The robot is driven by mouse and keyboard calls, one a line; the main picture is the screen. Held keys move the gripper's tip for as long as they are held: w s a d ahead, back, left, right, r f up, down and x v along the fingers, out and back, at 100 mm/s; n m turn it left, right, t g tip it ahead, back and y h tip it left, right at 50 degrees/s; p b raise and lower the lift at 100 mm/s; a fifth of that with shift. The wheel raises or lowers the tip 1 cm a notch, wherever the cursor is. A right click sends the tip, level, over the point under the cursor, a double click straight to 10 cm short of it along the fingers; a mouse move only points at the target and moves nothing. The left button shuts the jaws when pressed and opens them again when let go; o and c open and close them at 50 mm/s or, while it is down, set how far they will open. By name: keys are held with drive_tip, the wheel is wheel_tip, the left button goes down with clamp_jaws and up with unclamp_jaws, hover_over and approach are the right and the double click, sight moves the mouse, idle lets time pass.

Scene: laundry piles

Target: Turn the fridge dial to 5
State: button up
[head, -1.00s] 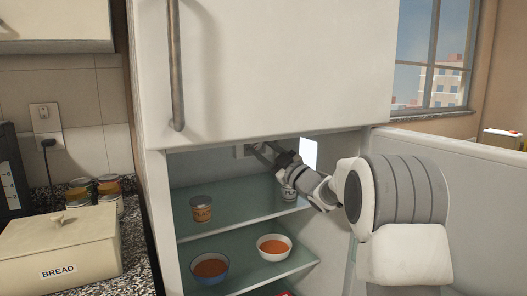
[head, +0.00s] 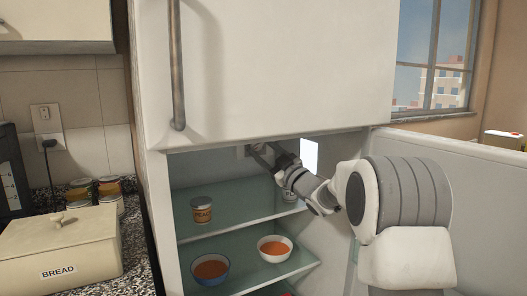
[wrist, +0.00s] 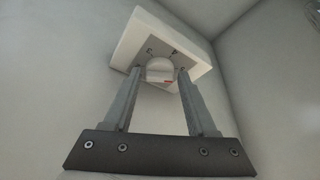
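The fridge dial (wrist: 160,70) is a round, pale knob with a small red mark, set in the white control box (wrist: 187,45) inside the fridge. Small dark marks lie around it, too small to read. My gripper (wrist: 160,72) has its fingers apart, one on each side of the dial. A thin gap seems to show at each side; I cannot tell whether the tips touch it. In the head view my gripper (head: 258,152) reaches up to the control box (head: 240,151), under the fridge's upper door. The dial is hidden there.
Below my gripper, a glass shelf (head: 225,222) holds a can (head: 201,211) and another can (head: 289,194) partly behind my arm. Two bowls of orange food, blue (head: 222,272) and white (head: 262,243), stand lower. The open fridge door (head: 460,170) is at right.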

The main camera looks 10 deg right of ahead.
drive_tip(key=p+v, duration=0.1)
drive_tip(key=v, duration=1.6)
drive_tip(key=shift+s+f, duration=0.15)
drive_tip(key=shift+d, duration=0.1)
